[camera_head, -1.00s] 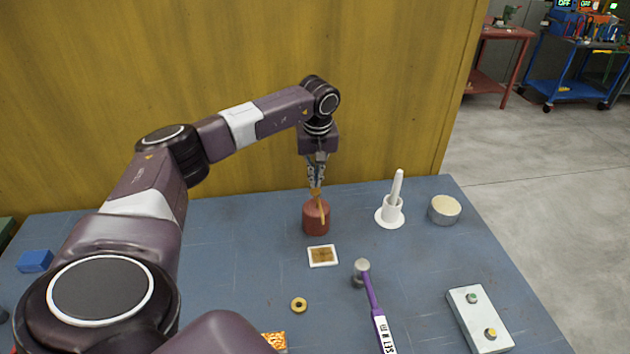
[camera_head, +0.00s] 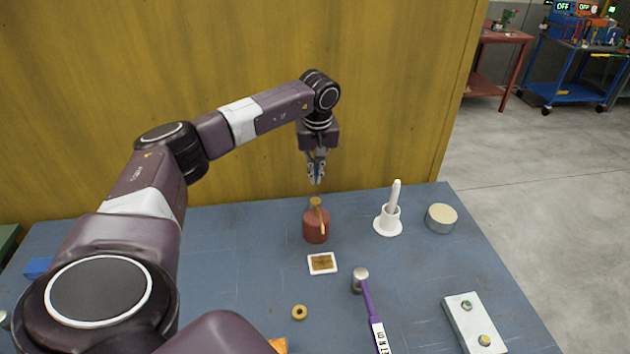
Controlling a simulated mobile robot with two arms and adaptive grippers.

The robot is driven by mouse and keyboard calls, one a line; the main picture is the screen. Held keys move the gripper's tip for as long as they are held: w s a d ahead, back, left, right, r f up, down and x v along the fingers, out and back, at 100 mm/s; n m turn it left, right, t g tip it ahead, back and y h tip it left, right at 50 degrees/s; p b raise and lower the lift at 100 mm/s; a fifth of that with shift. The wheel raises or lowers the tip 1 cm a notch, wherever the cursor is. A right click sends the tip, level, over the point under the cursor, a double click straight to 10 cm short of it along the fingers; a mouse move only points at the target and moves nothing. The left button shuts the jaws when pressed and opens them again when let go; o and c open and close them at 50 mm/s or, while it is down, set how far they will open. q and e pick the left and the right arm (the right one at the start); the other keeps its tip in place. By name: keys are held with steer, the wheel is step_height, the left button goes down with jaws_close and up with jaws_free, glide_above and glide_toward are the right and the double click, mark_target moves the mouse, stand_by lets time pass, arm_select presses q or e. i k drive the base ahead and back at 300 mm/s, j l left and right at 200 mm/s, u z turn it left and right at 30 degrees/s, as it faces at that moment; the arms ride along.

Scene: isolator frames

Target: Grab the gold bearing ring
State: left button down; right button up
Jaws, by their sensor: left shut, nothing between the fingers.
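The gold bearing ring (camera_head: 300,312) lies flat on the blue table, near the front middle, with its dark hole showing. My left gripper (camera_head: 316,181) is shut and empty. It points down above a dark red bottle with a brown top (camera_head: 316,226), apart from it, well behind the ring. My right gripper does not show.
A small white-framed tile (camera_head: 322,263) lies between bottle and ring. A purple-handled hammer (camera_head: 370,310) lies right of the ring.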

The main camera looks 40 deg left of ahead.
mark_target(299, 313)
steer(key=k+l, duration=0.55)
steer(key=l, duration=0.15)
steer(key=k+l, duration=0.6)
steer(key=l, duration=0.15)
